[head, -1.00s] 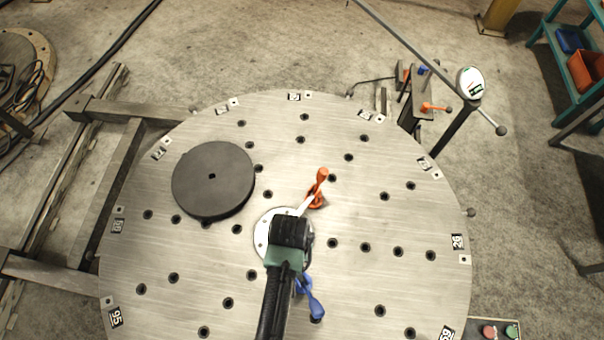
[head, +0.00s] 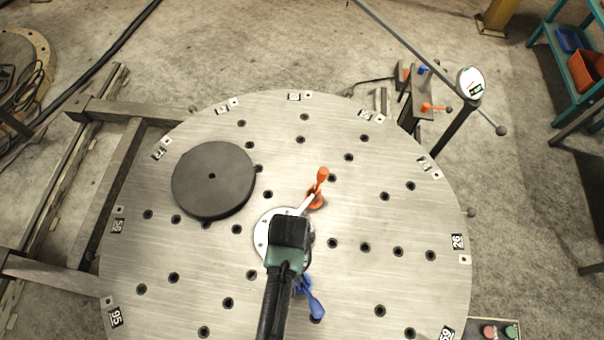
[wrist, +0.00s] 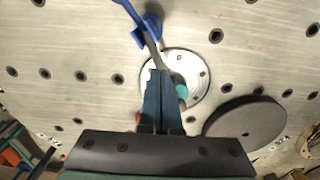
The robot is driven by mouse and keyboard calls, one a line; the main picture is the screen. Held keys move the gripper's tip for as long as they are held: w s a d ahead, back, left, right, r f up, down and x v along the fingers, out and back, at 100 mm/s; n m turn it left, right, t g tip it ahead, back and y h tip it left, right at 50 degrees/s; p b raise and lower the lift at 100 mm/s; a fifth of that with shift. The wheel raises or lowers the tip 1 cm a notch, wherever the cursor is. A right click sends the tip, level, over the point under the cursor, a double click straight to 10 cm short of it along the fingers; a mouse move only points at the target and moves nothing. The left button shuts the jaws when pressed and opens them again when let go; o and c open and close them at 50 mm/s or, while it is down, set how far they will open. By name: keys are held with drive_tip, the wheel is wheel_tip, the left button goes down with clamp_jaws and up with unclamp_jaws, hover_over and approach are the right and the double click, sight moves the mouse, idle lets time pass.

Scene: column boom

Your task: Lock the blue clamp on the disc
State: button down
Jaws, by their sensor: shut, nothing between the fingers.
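The big round metal disc (head: 330,275), dotted with holes, fills the middle of the head view. The blue clamp (head: 313,303) is on it just right of my arm; its blue handle points down and right, and its inner end is hidden by my arm. In the wrist view the blue clamp (wrist: 152,30) is at the top, with a grey bar reaching from it towards my fingers. My gripper (wrist: 160,72) is shut and empty over the pale hub plate (wrist: 196,68); whether it touches the bar I cannot tell. The head view hides the fingertips.
An orange-handled clamp (head: 321,178) stands beyond my wrist. A thick dark round plate (head: 212,180) lies on the disc's left part. A post with a dial (head: 470,84) and a long rod rises past the upper right edge. The disc's right side is mostly clear.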

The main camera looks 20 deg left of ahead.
drive_tip(key=shift+w+a+f+b, duration=0.15)
drive_tip(key=shift+f+b, duration=0.6)
drive_tip(key=shift+f, duration=0.3)
drive_tip(key=shift+w+a+f+b, duration=0.1)
drive_tip(key=shift+a+f+b, duration=0.05)
drive_tip(key=shift+f+b, duration=0.7)
drive_tip(key=shift+f, duration=0.1)
drive_tip(key=shift+p, duration=0.3)
wheel_tip(320, 180, up, 7)
drive_tip(key=p, duration=0.7)
